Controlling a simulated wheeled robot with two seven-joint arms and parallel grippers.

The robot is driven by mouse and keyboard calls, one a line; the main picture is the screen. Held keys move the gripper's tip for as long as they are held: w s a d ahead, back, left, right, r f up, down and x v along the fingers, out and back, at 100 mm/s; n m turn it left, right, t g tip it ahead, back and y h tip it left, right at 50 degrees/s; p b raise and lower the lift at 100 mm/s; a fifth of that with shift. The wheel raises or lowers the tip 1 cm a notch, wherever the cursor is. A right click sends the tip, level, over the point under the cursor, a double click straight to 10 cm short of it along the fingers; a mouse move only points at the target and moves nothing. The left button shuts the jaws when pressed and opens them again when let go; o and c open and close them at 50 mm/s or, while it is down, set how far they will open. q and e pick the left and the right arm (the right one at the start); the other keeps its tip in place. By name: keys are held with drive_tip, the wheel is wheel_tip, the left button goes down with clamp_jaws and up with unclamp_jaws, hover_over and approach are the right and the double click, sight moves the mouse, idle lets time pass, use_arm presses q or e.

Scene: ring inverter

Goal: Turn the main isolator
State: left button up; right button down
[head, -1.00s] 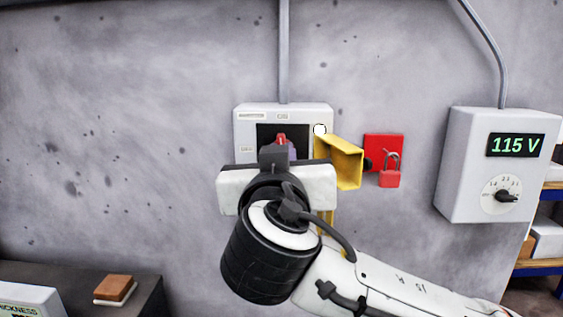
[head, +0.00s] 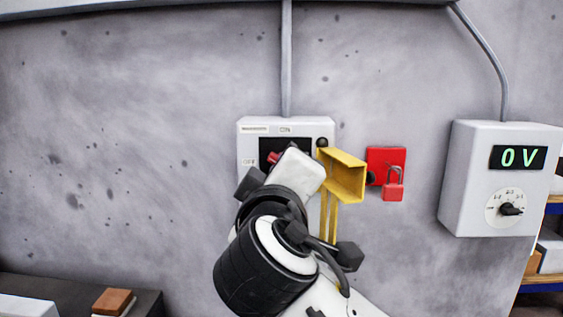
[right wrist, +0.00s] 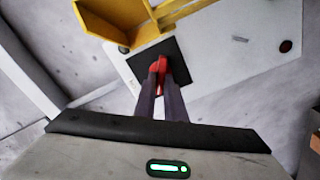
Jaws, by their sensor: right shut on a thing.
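The main isolator (head: 248,128) is a white wall box with a black plate and a red handle (head: 272,157). ON is marked at its top and OFF at its left. The handle is tilted toward the left. My right gripper (right wrist: 161,88) is shut on the red handle (right wrist: 161,65) in the right wrist view, its two dark fingers against it. In the head view my wrist is rolled and hides the box's lower part. The round lamp at the box's upper right (head: 322,143) is dark. My left gripper is not in view.
A yellow bracket (head: 345,175) stands close to the right of the box. A red plate (head: 378,155) with a red padlock (head: 393,191) is beyond it. A grey meter box (head: 470,190) reads 0 V.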

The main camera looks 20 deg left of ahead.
drive_tip(key=shift+a+f+n+p, duration=0.1)
drive_tip(key=shift+n+p, duration=0.45)
drive_tip(key=shift+n, duration=1.1)
drive_tip(key=shift+f+n+p, duration=0.1)
drive_tip(key=shift+n+p, duration=0.45)
drive_tip(key=shift+n, duration=1.1)
drive_tip(key=c, duration=1.8)
unclamp_jaws()
drive_tip(key=shift+s, duration=0.1)
